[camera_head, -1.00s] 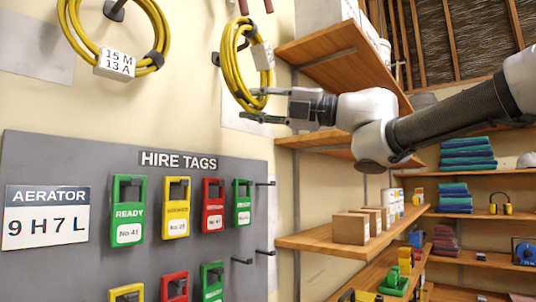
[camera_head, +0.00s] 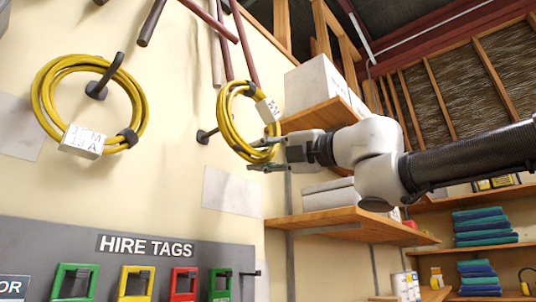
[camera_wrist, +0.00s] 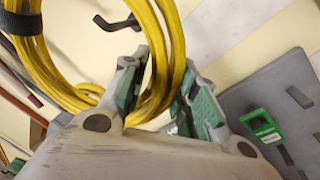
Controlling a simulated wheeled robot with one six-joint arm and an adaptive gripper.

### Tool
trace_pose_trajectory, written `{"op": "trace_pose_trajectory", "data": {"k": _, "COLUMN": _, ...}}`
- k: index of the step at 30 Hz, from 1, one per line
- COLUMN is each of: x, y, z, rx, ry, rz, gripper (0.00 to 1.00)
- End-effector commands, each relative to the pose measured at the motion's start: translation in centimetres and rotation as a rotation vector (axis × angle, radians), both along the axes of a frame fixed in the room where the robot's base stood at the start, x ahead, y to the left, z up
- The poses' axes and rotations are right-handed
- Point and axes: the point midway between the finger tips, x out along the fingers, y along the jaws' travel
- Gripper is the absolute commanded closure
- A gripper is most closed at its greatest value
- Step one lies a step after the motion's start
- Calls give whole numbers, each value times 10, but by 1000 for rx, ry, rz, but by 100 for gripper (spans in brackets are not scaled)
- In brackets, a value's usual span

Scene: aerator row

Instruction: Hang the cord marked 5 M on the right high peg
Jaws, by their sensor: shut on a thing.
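My gripper (camera_head: 256,156) is shut on the yellow cord coil (camera_head: 223,116), gripping its lower right side. The coil hangs nearly upright and carries a white label (camera_head: 268,109) whose print is blurred. In the wrist view the yellow strands (camera_wrist: 172,45) pass between my green-padded fingers (camera_wrist: 165,90). A dark peg (camera_head: 207,135) on the wall shows just left of the coil. In the wrist view a dark hooked peg (camera_wrist: 117,24) shows through the coil's opening. I cannot tell whether the coil is around it or in front of it.
Another yellow coil (camera_head: 40,95), its label (camera_head: 82,141) blurred, hangs on a left peg (camera_head: 97,90). Reddish poles (camera_head: 243,45) stand above the held coil. Wooden shelves (camera_head: 350,222) with boxes (camera_head: 312,85) are close on the right. The HIRE TAGS board (camera_head: 60,232) is below.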

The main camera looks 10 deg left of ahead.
Motion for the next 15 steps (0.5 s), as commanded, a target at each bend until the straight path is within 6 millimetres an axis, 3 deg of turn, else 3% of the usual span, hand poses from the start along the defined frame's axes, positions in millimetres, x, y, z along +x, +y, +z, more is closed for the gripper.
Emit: {"op": "trace_pose_trajectory", "data": {"k": 15, "x": 17, "y": 33, "z": 1, "rx": 2, "ry": 0, "rz": 1, "gripper": 100}}
